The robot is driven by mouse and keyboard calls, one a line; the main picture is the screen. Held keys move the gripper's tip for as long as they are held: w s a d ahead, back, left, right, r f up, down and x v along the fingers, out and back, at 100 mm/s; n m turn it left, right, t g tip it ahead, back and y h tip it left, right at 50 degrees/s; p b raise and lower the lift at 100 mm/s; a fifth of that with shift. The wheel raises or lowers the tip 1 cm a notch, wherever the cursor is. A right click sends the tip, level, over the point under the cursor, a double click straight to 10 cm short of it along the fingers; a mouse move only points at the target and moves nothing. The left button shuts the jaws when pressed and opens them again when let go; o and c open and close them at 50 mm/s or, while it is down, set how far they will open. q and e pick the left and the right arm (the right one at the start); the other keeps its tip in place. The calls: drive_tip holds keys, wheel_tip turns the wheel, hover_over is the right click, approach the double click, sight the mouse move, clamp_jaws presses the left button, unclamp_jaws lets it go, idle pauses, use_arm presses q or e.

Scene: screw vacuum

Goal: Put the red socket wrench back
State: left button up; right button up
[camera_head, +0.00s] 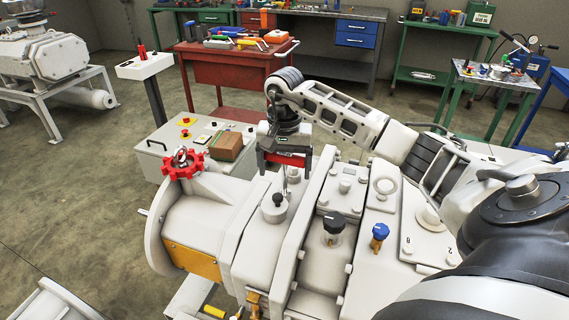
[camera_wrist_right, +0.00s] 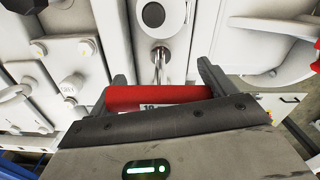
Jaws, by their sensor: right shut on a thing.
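The red socket wrench (camera_head: 287,160) is in my right gripper (camera_head: 284,169), above the white vacuum pump (camera_head: 245,200). In the right wrist view, the red handle (camera_wrist_right: 150,97) lies across between the two fingers of the right gripper (camera_wrist_right: 163,82); a white label with "10" shows on it. A metal shaft (camera_wrist_right: 160,65) points away from the handle toward the pump, near a round dark fitting (camera_wrist_right: 153,14). I cannot tell whether its tip touches anything. My left gripper is not in view.
A red handwheel (camera_head: 183,165) and black and blue knobs (camera_head: 379,236) stick up from the pump. Behind it are a control box (camera_head: 165,157) with a brown block, and a red tool cart (camera_head: 222,70) with several tools on top. Open floor lies left.

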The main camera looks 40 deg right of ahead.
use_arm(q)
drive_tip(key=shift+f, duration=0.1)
use_arm(e)
drive_tip(key=shift+f, duration=0.2)
drive_tip(key=o, duration=1.3)
drive_tip(key=shift+r, duration=0.45)
wheel_tip(320, 180, up, 11)
drive_tip(key=shift+r+b, duration=0.1)
drive_tip(key=shift+b, duration=0.3)
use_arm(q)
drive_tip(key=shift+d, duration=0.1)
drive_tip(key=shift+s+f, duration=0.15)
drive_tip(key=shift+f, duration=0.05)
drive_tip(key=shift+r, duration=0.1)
